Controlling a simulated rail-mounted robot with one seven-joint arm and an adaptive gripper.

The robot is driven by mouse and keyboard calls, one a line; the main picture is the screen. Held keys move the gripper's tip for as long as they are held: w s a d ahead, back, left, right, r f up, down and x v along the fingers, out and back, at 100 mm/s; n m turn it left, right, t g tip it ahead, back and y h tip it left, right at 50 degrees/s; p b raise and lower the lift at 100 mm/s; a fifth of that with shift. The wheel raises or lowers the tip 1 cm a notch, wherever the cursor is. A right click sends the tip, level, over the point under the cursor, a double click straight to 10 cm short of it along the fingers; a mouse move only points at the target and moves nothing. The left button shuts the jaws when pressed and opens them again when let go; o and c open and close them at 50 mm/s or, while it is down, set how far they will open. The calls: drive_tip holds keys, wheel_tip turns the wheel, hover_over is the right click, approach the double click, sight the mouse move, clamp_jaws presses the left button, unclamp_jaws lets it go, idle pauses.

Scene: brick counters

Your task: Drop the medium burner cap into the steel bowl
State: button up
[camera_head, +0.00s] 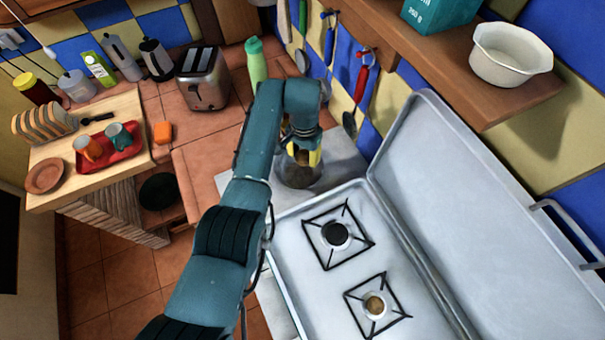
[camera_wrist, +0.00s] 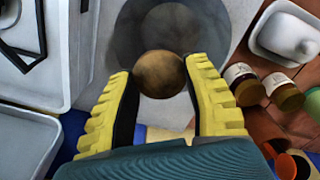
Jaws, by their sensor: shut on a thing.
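The medium burner cap (camera_wrist: 158,74) is a round, brownish disc between the yellow fingers in the wrist view. My gripper (camera_wrist: 160,82) is shut on it, with one finger on each side. In the head view my gripper (camera_head: 303,158) points down over the steel bowl (camera_head: 299,177), and the cap is mostly hidden by the fingers. The bowl is round and grey, and in the wrist view its inside (camera_wrist: 140,32) lies behind the cap. The cap appears above the bowl; the exact height cannot be told.
The stove (camera_head: 300,265) with its raised lid (camera_head: 440,190) is right of the bowl. A black cap sits on one burner (camera_head: 335,233) and a small brown one on another (camera_head: 375,305). A green bottle (camera_head: 257,65) and toaster (camera_head: 203,80) stand behind.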

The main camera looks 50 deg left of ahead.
drive_tip(key=b, duration=0.5)
hover_over(304, 177)
wheel_tip(304, 177, down, 6)
drive_tip(key=shift+r, duration=0.1)
drive_tip(key=shift+r, duration=0.1)
drive_tip(key=o, duration=1.1)
drive_tip(key=shift+o, duration=0.2)
drive_tip(key=shift+r, duration=0.1)
wheel_tip(304, 177, up, 12)
drive_tip(key=shift+f, duration=0.1)
